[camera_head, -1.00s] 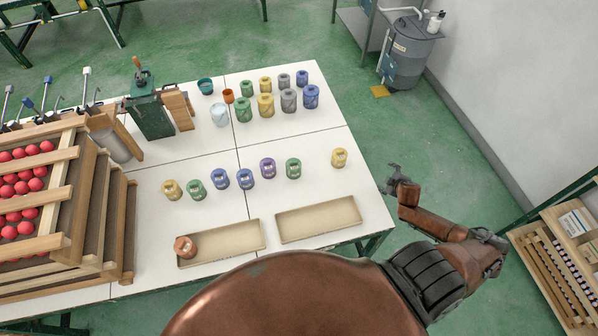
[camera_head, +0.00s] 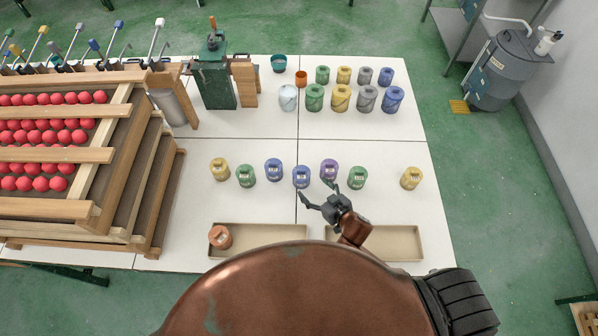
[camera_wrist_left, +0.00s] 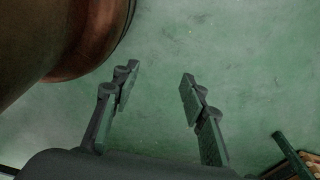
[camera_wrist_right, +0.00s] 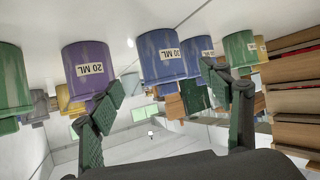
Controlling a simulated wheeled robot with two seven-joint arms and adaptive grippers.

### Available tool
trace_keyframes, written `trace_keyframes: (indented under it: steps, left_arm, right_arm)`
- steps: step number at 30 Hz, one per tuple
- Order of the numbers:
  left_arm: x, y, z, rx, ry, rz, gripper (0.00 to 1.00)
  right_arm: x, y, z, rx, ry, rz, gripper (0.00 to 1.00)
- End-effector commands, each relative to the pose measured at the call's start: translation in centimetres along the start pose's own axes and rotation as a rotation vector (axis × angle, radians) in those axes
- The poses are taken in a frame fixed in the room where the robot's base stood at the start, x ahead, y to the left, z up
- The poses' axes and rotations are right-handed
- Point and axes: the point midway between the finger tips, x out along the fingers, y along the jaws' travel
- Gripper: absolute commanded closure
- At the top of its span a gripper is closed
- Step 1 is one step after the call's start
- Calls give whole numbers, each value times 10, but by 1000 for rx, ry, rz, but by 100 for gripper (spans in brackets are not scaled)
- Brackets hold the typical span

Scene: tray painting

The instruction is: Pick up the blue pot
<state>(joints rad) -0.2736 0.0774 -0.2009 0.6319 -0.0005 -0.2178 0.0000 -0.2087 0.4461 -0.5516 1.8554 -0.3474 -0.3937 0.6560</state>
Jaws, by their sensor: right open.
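Two small blue pots stand in the front row on the white table in the head view: one blue pot (camera_head: 301,177) at the front and another blue pot (camera_head: 273,170) just behind and left. My right gripper (camera_head: 318,193) is open and empty, low in front of the nearer one. In the right wrist view, which is upside down, the nearer blue pot (camera_wrist_right: 160,57) shows between the spread fingers of my right gripper (camera_wrist_right: 165,85), with the other (camera_wrist_right: 194,55) beyond. My left gripper (camera_wrist_left: 160,76) is open and empty above the green floor.
A purple pot (camera_head: 328,169) stands close right of the nearer blue pot, and a green pot (camera_head: 357,178) further right. Two shallow trays lie in front; the left tray (camera_head: 270,233) holds an orange-brown pot (camera_head: 220,237). Larger cans (camera_head: 341,97) stand behind. A wooden rack (camera_head: 120,170) fills the left.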

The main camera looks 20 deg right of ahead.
Motion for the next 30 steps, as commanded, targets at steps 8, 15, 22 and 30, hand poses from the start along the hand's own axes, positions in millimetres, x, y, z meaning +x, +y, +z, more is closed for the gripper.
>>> trace_keyframes:
  steps: [8,15,22,30]
  left_arm:
    - [3,3,34,-7,-41,3,60]
    - [2,4,61,-12,-74,2,60]
    - [6,0,33,-6,-39,-1,60]
    - [7,-1,20,-4,-22,-2,60]
  right_arm:
    - [24,-4,-1,26,11,3,29]
    - [53,2,3,25,11,7,29]
    - [77,1,4,26,11,3,29]
    - [78,1,3,25,10,2,31]
